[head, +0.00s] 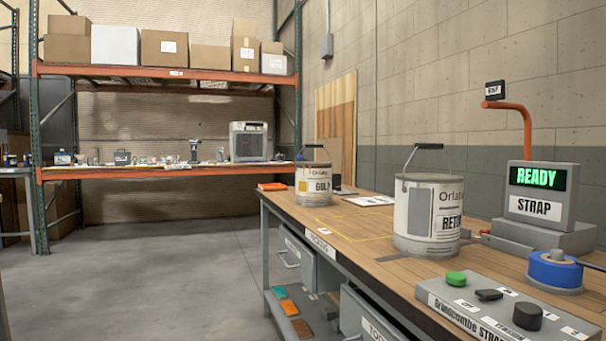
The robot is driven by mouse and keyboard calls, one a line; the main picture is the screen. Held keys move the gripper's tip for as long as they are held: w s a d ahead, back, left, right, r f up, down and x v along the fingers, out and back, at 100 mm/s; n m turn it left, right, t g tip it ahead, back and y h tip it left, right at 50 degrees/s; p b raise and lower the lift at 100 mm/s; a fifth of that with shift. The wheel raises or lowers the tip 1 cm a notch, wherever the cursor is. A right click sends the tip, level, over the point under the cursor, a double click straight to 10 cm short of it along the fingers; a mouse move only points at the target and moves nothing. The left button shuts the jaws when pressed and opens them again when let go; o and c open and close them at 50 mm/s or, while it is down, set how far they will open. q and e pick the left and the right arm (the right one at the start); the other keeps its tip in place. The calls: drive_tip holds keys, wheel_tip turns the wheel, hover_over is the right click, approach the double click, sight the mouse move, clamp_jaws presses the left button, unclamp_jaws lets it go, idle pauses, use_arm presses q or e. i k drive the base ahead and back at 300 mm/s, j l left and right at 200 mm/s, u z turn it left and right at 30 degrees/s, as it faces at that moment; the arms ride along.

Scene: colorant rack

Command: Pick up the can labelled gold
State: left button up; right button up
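The can labelled gold (314,185) stands upright on the wooden workbench, towards its far end in the head view. It is pale with a yellow patch and a label reading "GOLD", partly turned away, and its dark wire handle stands up above the rim. A larger, nearer can (427,216) reads "Orlata" and "RETU", the rest of the word turned out of sight; its handle is raised too. Neither of my grippers shows in this view.
The workbench (375,247) has bare wood and a yellow-taped outline between the cans. A strapping machine (538,210) reading "READY", blue tape (555,270) and a button panel (500,305) occupy its right side. Open grey floor (170,275) lies left; a shelf rack (165,171) stands behind.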

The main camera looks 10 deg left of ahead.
sight(313, 179)
drive_tip(key=i+j+u, duration=0.15)
drive_tip(key=u, duration=0.3)
drive_tip(key=i+j+u, duration=0.1)
drive_tip(key=u, duration=0.3)
drive_tip(key=i+l, duration=0.05)
drive_tip(key=i, duration=0.05)
